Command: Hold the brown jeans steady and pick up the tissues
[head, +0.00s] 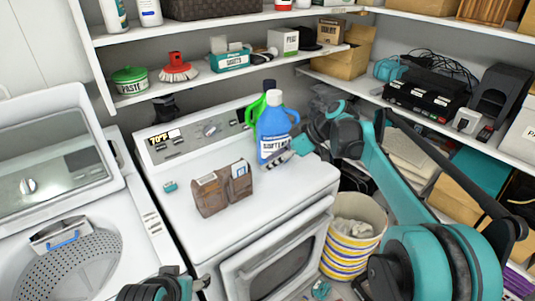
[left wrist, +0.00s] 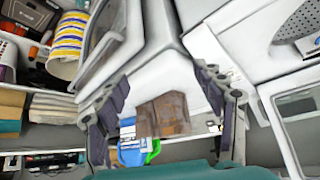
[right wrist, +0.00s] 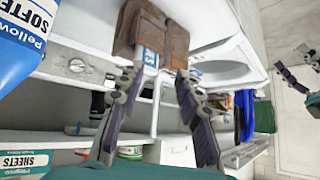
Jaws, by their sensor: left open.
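The brown jeans (head: 224,192) stand folded on the white stove top, with pockets facing up. My right gripper (head: 284,156) is right of the jeans, in front of the blue bottle. In the right wrist view its fingers are apart and empty, with the jeans (right wrist: 150,30) and tissue pack (right wrist: 150,57) beyond the tips. My left gripper (left wrist: 165,82) is open. The jeans (left wrist: 163,115) appear between its fingers, at a distance.
A blue softener bottle (head: 273,130) and a green bottle (head: 256,109) stand at the stove's back right. A washer (head: 60,240) is at left. A striped bucket (head: 352,250) stands right of the stove. Shelves with boxes run behind. The stove front is clear.

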